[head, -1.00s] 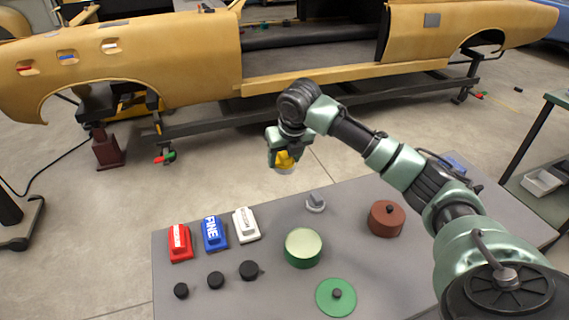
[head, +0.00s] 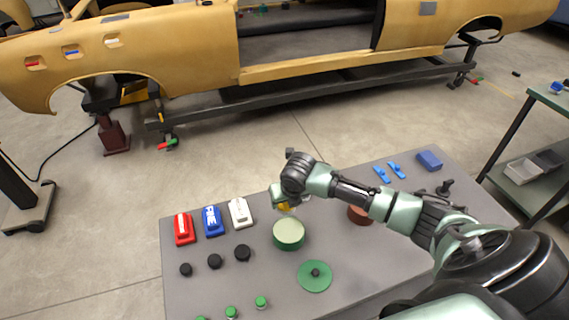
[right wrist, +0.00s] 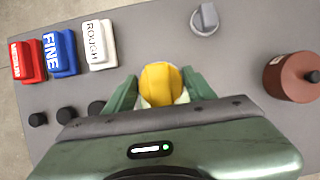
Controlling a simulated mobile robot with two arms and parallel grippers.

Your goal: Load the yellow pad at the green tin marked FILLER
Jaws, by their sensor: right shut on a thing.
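My right gripper (head: 284,203) is shut on the yellow pad (right wrist: 160,82), which has a pale underside. In the right wrist view the gripper's two green fingers (right wrist: 161,92) sit on either side of it. The pad also shows in the head view (head: 284,207), just above the far edge of the green tin (head: 289,236). I cannot tell whether pad and tin touch. The tin is open with a pale green top surface; no marking on it is legible. A green lid (head: 314,277) with a dark knob lies in front of it. My left gripper is not in view.
Red (head: 184,229), blue (head: 213,221) and white (head: 240,212) blocks stand left on the grey table. Several black knobs are in front of them. A brown tin (right wrist: 291,78) stands right, partly behind my arm in the head view. A grey piece (right wrist: 205,19) stands beyond the pad.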

